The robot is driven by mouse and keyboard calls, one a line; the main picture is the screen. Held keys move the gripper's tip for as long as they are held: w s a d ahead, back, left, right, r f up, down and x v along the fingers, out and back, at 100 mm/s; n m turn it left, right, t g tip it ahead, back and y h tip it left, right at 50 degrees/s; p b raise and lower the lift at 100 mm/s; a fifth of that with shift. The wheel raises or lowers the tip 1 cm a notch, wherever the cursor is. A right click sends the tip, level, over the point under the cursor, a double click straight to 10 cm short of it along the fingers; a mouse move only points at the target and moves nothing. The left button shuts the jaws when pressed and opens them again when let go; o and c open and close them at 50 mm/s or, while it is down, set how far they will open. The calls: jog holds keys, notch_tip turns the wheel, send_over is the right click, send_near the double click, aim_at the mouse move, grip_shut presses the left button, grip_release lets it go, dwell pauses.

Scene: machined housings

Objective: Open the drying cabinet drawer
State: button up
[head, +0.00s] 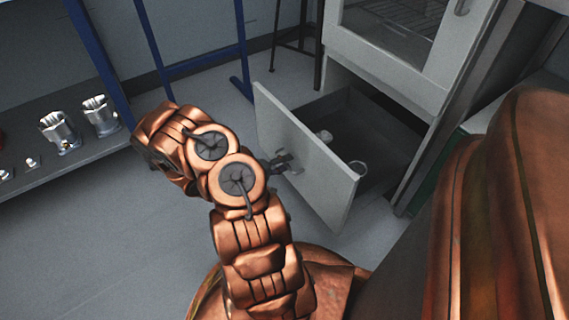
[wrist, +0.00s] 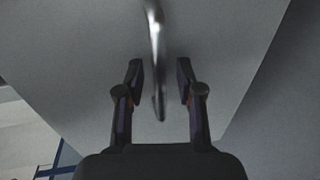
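The drying cabinet (head: 395,45) stands at the upper right in the head view. Its drawer (head: 305,155) is pulled well out, and the dark inside and a couple of small light items in it show. In the wrist view the drawer front (wrist: 70,50) fills most of the picture. A curved metal handle (wrist: 156,60) stands out from it. My gripper (head: 280,162) is at the drawer front. In the wrist view my gripper (wrist: 160,82) has its fingers apart, one on each side of the handle's lower end, with gaps showing on both sides.
A low dark shelf (head: 75,160) with several metal housings (head: 100,115) stands at the left. Blue frame posts (head: 100,60) and a dark stool (head: 298,45) stand behind. The grey floor (head: 110,240) at the lower left is clear.

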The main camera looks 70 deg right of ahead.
jog(key=v, duration=1.2)
dwell(0.6)
jog(key=s+a+r+m+y+p, duration=0.15)
jog(key=a+r+p, duration=0.55)
jog(key=r, duration=1.1)
jog(key=a+r+y+p, duration=0.25)
jog(key=r+p, duration=0.85)
jog(key=r, duration=0.7)
jog(key=s+a+r+n+t+y+p, duration=0.2)
jog(key=a+r+y+p, duration=0.1)
jog(key=a+r+p, duration=0.5)
jog(key=s+a+r+n+t+y+p, duration=0.2)
jog(key=a+r+p, duration=0.6)
jog(key=r, duration=0.6)
jog(key=s+a+r+n+t+y+p, duration=0.2)
jog(key=a+r+n+t+y+p, duration=0.1)
jog(key=a+r+p, duration=0.5)
jog(key=a+r+n, duration=0.1)
jog(key=a+r, duration=0.2)
jog(key=a, duration=0.1)
jog(key=shift+s+r+y, duration=0.25)
jog(key=shift+s+y, duration=0.05)
jog(key=shift+y, duration=0.1)
